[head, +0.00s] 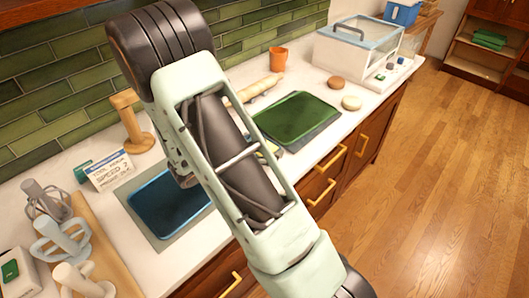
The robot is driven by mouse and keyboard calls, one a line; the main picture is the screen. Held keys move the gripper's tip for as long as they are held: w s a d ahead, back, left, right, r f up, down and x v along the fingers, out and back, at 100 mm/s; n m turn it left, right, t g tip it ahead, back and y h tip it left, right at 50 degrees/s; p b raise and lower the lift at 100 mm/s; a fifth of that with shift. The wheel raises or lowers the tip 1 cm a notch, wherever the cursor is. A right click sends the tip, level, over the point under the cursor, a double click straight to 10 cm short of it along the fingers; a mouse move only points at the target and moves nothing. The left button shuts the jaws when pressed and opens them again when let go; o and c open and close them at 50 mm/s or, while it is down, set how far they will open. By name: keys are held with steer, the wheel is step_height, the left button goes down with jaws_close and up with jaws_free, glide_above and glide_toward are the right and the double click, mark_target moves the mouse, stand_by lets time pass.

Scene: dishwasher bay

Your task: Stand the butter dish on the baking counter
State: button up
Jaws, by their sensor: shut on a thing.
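The pale marble counter (305,86) runs along the green tiled wall from the lower left to the upper right. My own arm crosses the middle of the head view and covers part of the counter. My gripper is hidden behind my arm, so its jaws and anything in them do not show. A small pale yellowish thing (270,149) peeks out at the right edge of my arm, near the green tray. I cannot tell whether it is the butter dish. No butter dish can be clearly made out.
A blue tray (165,208) and a green tray (297,116) lie on grey mats. A wooden stand (130,125), a sign (109,172), a rolling pin (255,89), an orange cup (277,60) and a clear-sided case (352,50) stand around. Mixer attachments (62,240) crowd the lower left.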

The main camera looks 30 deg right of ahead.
steer(key=shift+w+d+f, duration=0.4)
steer(key=shift+w+f, duration=0.1)
steer(key=shift+f, duration=0.15)
steer(key=shift+w+f, duration=0.15)
steer(key=shift+f, duration=1.5)
steer(key=shift+f, duration=0.1)
steer(key=shift+f, duration=0.15)
steer(key=o, duration=1.5)
steer(key=shift+o, duration=0.2)
steer(key=shift+a+r, duration=0.1)
steer(key=shift+r, duration=0.2)
steer(key=b+v, duration=0.1)
steer(key=v, duration=1)
steer(key=shift+s+a, duration=0.2)
steer(key=shift+a, duration=0.15)
